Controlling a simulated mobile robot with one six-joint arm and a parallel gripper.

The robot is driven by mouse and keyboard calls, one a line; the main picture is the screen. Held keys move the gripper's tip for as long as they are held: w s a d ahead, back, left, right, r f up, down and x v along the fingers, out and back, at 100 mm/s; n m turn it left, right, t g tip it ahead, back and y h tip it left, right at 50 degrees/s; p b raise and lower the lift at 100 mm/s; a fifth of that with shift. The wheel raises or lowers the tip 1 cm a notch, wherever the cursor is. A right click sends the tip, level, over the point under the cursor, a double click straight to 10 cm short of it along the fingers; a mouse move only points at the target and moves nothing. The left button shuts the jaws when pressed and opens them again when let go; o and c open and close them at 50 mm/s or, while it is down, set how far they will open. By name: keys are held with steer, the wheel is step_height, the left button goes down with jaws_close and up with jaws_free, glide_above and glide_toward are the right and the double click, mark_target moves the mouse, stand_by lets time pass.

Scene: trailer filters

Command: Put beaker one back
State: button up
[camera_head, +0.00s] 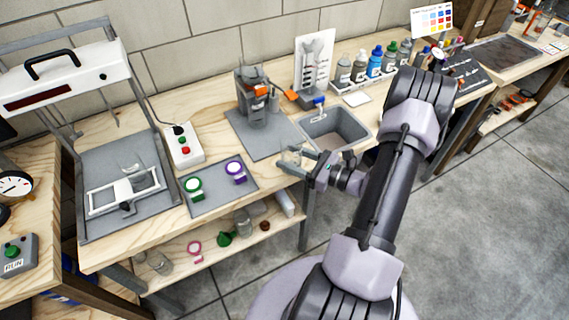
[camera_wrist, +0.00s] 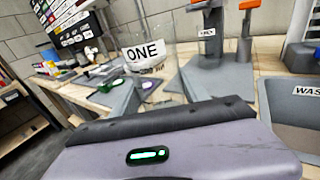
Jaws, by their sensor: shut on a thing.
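Beaker one is clear glass with a white label reading "ONE" (camera_wrist: 145,55), close up in the wrist view. In the head view my gripper (camera_head: 290,158) is shut on the beaker above the bench's front edge, left of the sink. Its glass is hard to make out there. A grey mat (camera_head: 218,202) left of my gripper carries a green ring-shaped holder (camera_head: 193,188) and a purple one (camera_head: 236,172). Both holders also show behind the beaker in the wrist view.
A grey sink (camera_head: 360,137) is right of my gripper. Behind stands a dark grey apparatus with an orange part (camera_head: 251,95). A white-topped frame (camera_head: 66,78) stands at left, with a white control box (camera_head: 183,147) beside it. Several bottles (camera_head: 375,62) line the back.

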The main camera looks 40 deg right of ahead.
steer(key=w, duration=0.2)
steer(key=w+d, duration=0.1)
steer(key=w, duration=0.1)
steer(key=shift+f+b, duration=0.2)
steer(key=shift+b, duration=0.2)
steer(key=f+b, duration=0.1)
steer(key=f, duration=0.1)
steer(key=f+b, duration=0.1)
steer(key=shift+w+f, duration=0.2)
steer(key=shift+f, duration=0.2)
steer(key=shift+r, duration=0.2)
steer(key=shift+f, duration=0.2)
steer(key=o, duration=1.6)
